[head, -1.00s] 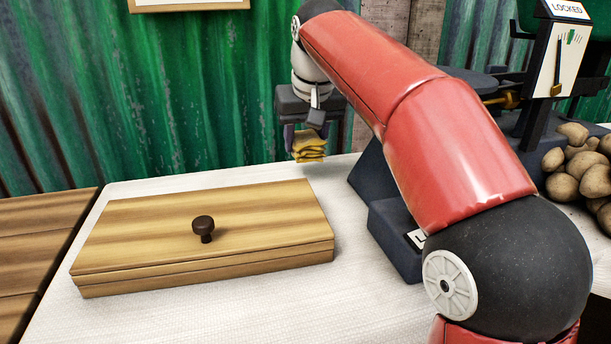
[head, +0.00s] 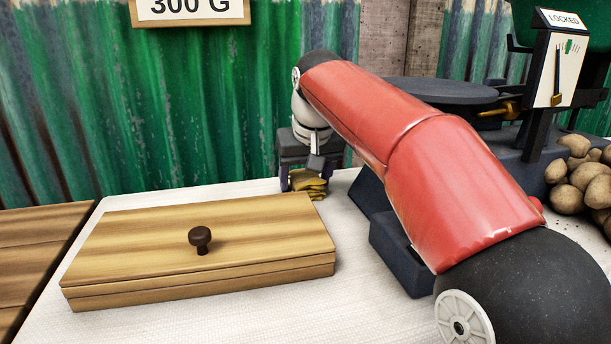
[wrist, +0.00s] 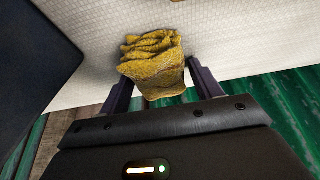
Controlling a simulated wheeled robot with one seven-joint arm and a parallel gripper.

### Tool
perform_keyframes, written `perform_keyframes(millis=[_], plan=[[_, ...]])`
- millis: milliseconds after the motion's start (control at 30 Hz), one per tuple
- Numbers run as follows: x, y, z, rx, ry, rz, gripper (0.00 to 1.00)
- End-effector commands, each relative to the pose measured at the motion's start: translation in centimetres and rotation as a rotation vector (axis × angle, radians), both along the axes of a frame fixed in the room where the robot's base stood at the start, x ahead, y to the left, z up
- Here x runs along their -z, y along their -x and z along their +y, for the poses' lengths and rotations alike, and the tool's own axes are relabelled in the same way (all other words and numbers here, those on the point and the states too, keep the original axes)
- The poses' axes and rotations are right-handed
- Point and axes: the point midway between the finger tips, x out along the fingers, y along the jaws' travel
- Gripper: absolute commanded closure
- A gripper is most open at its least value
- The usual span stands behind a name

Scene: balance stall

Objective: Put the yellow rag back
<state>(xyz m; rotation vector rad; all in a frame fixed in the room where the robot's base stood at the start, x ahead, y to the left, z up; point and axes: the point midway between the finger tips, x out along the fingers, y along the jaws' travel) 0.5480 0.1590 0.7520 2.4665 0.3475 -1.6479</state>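The yellow rag (head: 310,186) is a folded, crumpled cloth at the back of the white-covered table (head: 385,320), behind the wooden box's right end. My gripper (head: 305,178) points down over it, with a dark finger on each side. In the wrist view the rag (wrist: 155,65) fills the space between the fingertips (wrist: 160,72), and my gripper is shut on it. The rag is at or just above the tabletop; I cannot tell whether it touches.
A wooden box with a lid and dark knob (head: 200,238) takes up the table's left front. A dark scale (head: 400,245) marked LOCKED stands right of the rag, with potatoes (head: 583,185) beyond. The green corrugated wall (head: 180,110) is close behind.

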Motion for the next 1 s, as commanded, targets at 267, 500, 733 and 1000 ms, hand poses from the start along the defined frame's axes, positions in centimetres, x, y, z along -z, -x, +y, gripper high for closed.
perform_keyframes(millis=[267, 500, 733, 1000], plan=[[-0.1, 0.0, 0.0, 0.000, 0.000, 0.000, 0.33], [-2.7, 0.8, -0.2, 0.000, -0.001, -0.003, 0.33], [-7.5, 2.6, -0.7, 0.000, -0.001, -0.004, 0.33], [-11.0, 4.1, -1.2, 0.000, 0.000, 0.000, 0.33]])
